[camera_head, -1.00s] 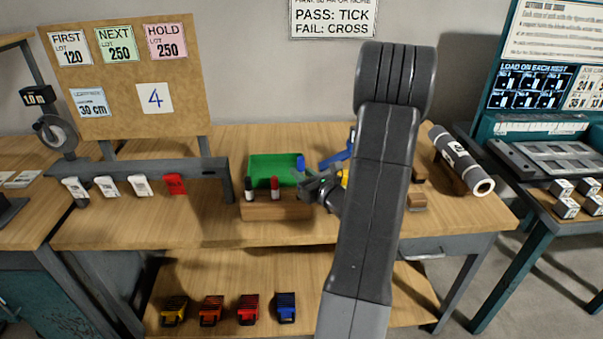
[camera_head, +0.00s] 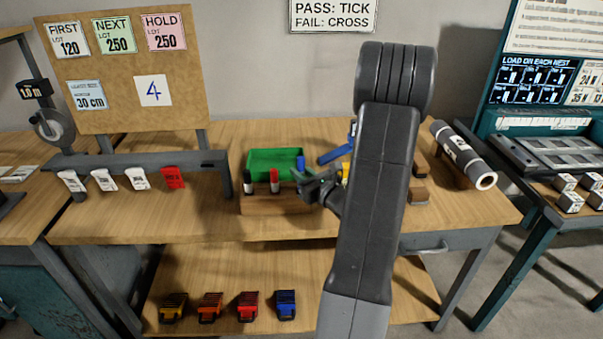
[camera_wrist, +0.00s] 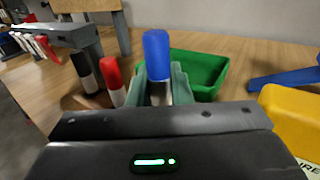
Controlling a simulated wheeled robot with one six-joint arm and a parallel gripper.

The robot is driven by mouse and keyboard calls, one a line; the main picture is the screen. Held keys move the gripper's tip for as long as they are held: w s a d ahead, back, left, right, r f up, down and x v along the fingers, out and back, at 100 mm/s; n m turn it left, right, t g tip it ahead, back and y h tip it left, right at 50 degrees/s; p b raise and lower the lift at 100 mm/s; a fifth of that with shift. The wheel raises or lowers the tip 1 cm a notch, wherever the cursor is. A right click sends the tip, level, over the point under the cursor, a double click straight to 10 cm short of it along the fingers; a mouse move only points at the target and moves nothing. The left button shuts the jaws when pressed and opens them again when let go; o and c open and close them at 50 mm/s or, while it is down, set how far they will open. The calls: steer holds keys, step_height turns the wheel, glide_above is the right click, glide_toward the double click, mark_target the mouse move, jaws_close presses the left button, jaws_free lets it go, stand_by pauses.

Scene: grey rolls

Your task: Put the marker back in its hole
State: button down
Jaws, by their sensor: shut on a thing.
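A blue-capped marker (camera_wrist: 156,55) stands roughly upright between the fingers of my gripper (camera_wrist: 160,92), which is shut on it. Its cap also shows in the head view (camera_head: 300,163), just above my gripper (camera_head: 308,185). A wooden block (camera_head: 275,204) holds a black-capped marker (camera_head: 248,183) and a red-capped marker (camera_head: 274,182), both upright. My gripper is at the block's right end, beside the red marker. The blue marker's lower end and the hole under it are hidden, so I cannot tell whether they meet.
A green tray (camera_head: 272,157) sits behind the block. A yellow thing (camera_wrist: 290,115) and a blue object (camera_head: 336,155) lie to the right. A rail with hanging tags (camera_head: 135,172) stands at left. A grey roll (camera_head: 463,155) is at far right.

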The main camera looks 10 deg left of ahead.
steer(key=shift+f+b, duration=1.6)
steer(key=shift+f, duration=0.15)
steer(key=c, duration=1.2)
jaws_free()
steer(key=shift+r, duration=0.1)
steer(key=shift+c, duration=0.2)
steer(key=v, duration=1.3)
steer(key=shift+s+d+b, duration=0.25)
steer(key=shift+b, duration=0.15)
